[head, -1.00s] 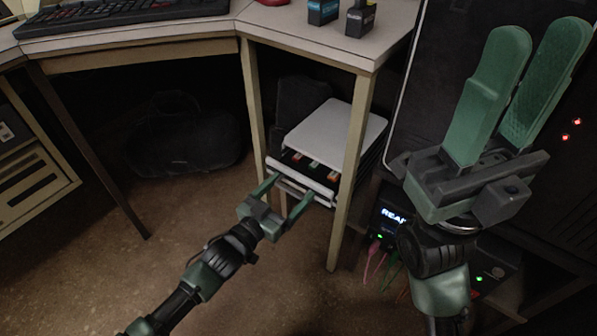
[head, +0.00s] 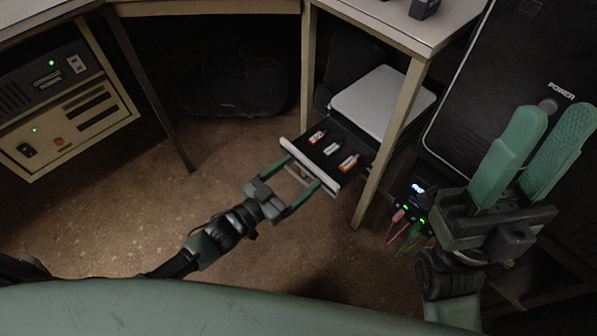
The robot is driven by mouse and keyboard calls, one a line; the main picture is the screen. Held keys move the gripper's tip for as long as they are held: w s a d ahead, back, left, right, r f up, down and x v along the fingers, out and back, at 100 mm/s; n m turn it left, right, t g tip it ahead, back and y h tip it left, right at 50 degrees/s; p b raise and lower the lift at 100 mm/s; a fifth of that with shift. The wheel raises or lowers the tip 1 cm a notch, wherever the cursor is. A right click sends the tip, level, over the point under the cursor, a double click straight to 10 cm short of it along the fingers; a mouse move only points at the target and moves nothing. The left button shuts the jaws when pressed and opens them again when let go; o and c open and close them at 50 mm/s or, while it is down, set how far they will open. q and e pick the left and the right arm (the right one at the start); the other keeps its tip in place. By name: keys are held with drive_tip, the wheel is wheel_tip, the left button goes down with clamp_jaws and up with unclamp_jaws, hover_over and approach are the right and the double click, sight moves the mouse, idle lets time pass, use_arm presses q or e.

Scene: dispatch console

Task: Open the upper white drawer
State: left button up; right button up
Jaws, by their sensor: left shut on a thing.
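The white drawer unit (head: 384,100) stands under the desk, between its legs. Its upper drawer (head: 311,166) is pulled well out toward me. Its dark inside shows several small labelled items (head: 332,149), red, white and orange. My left gripper (head: 305,178) is at the drawer's white front, its two green fingers reaching to the handle, and it is shut on that handle. My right gripper (head: 532,150) is raised at the right with its green fingers apart, and it holds nothing.
A desk leg (head: 390,145) stands close to the right of the open drawer. A dark box with pink and green cables (head: 410,212) sits right of the leg. A dark bag (head: 232,82) lies under the desk. A rack unit (head: 62,103) is at left. The floor before the drawer is clear.

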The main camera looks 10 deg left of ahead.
use_arm(q)
drive_tip(key=shift+s+d, duration=0.15)
drive_tip(key=shift+d, duration=0.15)
drive_tip(key=o, duration=1.9)
drive_tip(key=shift+c, duration=0.2)
drive_tip(key=shift+a, duration=0.1)
drive_tip(key=shift+a, duration=0.15)
drive_tip(key=p+v, duration=0.2)
drive_tip(key=v, duration=0.5)
drive_tip(key=shift+s, duration=0.25)
drive_tip(key=shift+a, duration=0.1)
